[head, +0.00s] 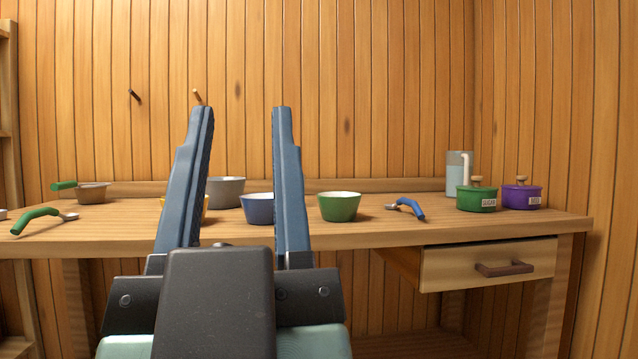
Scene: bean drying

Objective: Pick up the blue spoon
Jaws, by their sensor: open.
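The blue spoon (408,208) lies on the wooden table, right of the green bowl and left of the green pot. Its curved blue handle faces me and its small metal end is toward the left. My gripper (240,108) is open and empty, its two blue fingers pointing up and forward. It is in front of the table, to the left of the spoon and apart from it. The fingers hide part of the bowls behind them.
A green spoon (36,219) lies left. A drawer (488,265) sticks out below the tabletop.

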